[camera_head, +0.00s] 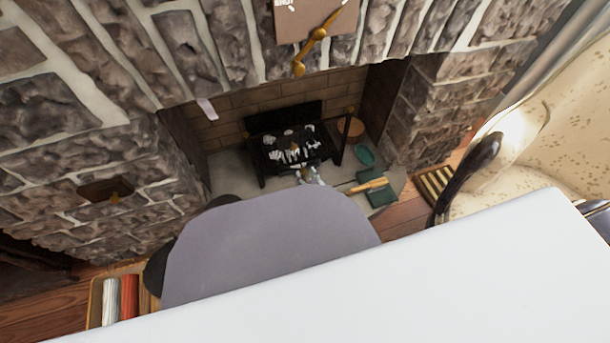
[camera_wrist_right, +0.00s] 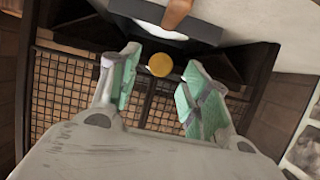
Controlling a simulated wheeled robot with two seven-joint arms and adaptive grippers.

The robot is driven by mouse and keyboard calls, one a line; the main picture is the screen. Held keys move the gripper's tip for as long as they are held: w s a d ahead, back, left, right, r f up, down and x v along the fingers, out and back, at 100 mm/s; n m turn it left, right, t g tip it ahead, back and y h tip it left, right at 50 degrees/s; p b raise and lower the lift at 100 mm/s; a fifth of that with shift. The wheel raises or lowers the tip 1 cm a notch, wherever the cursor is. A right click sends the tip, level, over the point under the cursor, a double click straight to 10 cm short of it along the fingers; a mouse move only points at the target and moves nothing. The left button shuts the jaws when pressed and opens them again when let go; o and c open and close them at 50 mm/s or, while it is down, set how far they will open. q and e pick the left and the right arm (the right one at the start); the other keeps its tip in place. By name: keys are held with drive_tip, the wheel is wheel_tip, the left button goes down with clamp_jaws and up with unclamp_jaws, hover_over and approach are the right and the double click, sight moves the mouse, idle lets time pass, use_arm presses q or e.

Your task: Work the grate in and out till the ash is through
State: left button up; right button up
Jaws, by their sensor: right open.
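The black grate (camera_head: 287,150) stands in the fireplace opening, with pale ash or ashy pieces lying on it. My right gripper (camera_head: 309,176) is just in front of the grate's lower edge in the head view. In the right wrist view its two green-padded fingers (camera_wrist_right: 161,75) are apart and empty. A round yellow knob (camera_wrist_right: 159,65) shows between the fingertips, with clear space on both sides; I cannot tell how far beyond them it is. Dark bars and a brown gridded surface lie behind it. My left gripper is not in view.
A yellow-handled tool (camera_head: 369,186) lies on the hearth to the right, beside a dark green piece (camera_head: 381,196) and a green oval dish (camera_head: 364,155). Stone walls (camera_head: 165,165) flank the opening. A patterned armchair (camera_head: 510,155) stands at the right.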

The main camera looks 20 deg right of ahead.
sight(304, 172)
drive_tip(key=shift+b+x, duration=0.8)
drive_tip(key=shift+x, duration=0.7)
drive_tip(key=shift+c, duration=0.8)
clamp_jaws()
